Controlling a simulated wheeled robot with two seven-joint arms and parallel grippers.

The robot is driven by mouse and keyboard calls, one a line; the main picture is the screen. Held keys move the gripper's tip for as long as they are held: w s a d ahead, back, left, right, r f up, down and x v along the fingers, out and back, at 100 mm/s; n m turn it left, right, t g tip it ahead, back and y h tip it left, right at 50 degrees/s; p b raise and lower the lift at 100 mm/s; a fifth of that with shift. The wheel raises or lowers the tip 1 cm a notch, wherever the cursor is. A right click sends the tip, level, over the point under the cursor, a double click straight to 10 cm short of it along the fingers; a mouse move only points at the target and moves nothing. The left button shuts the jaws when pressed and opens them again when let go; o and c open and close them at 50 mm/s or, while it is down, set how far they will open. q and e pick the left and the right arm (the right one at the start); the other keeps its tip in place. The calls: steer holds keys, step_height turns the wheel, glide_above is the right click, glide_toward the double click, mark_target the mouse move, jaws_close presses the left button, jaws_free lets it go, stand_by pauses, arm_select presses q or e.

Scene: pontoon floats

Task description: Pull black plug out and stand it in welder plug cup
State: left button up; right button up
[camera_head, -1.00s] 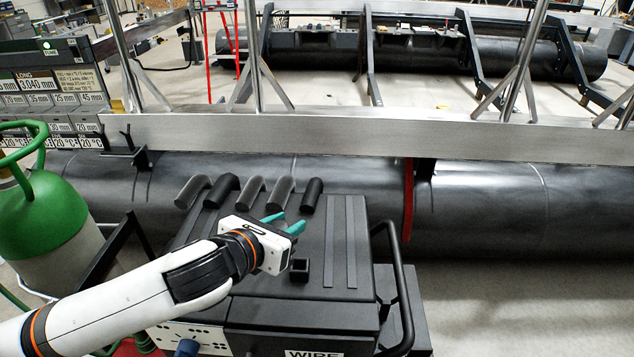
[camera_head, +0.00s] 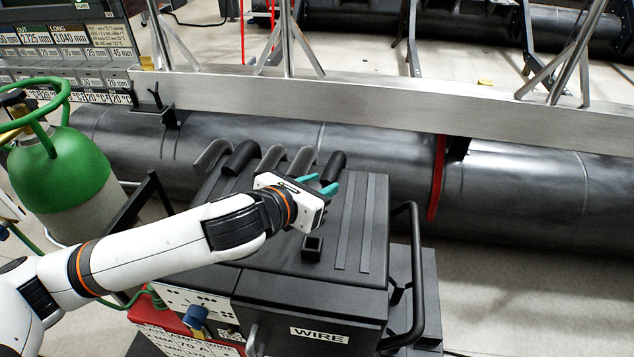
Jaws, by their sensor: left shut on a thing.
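My left gripper (camera_head: 319,184) is over the welder's black top (camera_head: 270,235), with its teal fingers pointing to the upper right. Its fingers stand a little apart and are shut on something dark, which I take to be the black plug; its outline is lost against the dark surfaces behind. The plug cup, a small square black holder (camera_head: 312,248), stands on the welder top below the gripper in the picture, and looks empty. A blue plug (camera_head: 195,318) sits on the welder's front panel. My right gripper is not in view.
Several rounded grey and black pieces (camera_head: 272,160) line the back of the welder top, close beyond the fingers. A black handle rail (camera_head: 413,270) runs along its right side. A green gas cylinder (camera_head: 60,170) stands at left; a large dark pipe (camera_head: 530,195) lies behind.

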arm_select(q)
step_height(320, 180, down, 2)
steer(key=shift+s+b, duration=0.1)
steer(key=shift+b, duration=0.35)
steer(key=shift+f+b, duration=0.95)
steer(key=shift+f, duration=0.7)
steer(key=shift+a, duration=0.1)
steer(key=shift+p, duration=0.65)
steer(key=shift+p, duration=0.35)
steer(key=shift+f+b, duration=1.05)
steer(key=shift+f, duration=0.95)
